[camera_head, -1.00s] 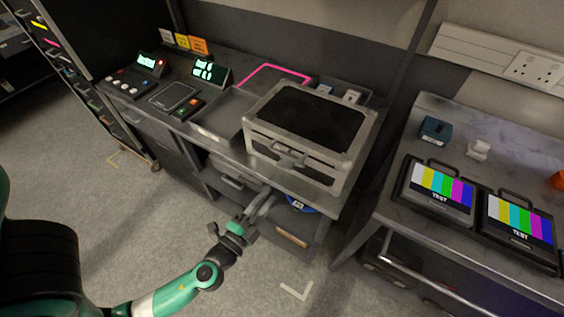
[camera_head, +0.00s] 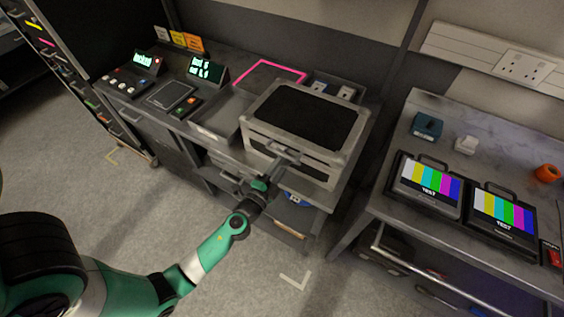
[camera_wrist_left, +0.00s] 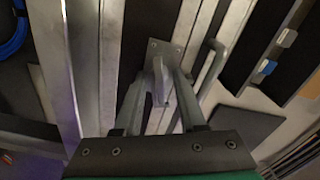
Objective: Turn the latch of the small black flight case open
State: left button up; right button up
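The small flight case (camera_head: 308,117), with a black lid panel and pale metal edges, sits closed on the bench in the head view. My left gripper (camera_head: 284,161) reaches its front face from below. In the left wrist view, a metal latch (camera_wrist_left: 159,78) on a small screwed plate stands out from the case front. The two fingers of my left gripper (camera_wrist_left: 162,92) are apart, one on each side of the latch, with gaps visible. Whether either finger touches it, I cannot tell. In the head view the gripper hides the latch. My right gripper is out of view.
A shallow grey tray (camera_head: 217,118) lies left of the case, with a pink-edged panel behind. Drawers and a shelf with a blue coil (camera_head: 297,199) are below. A second bench at right holds two colour-bar test cases (camera_head: 430,183). Floor in front is clear.

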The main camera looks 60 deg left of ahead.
pick_arm(q)
jog(key=c, duration=0.6)
jog(key=shift+r, duration=0.1)
grip_shut()
jog(key=shift+w+r, duration=0.1)
jog(key=m, duration=0.4)
jog(key=o, duration=0.6)
grip_release()
jog(key=shift+f, duration=0.2)
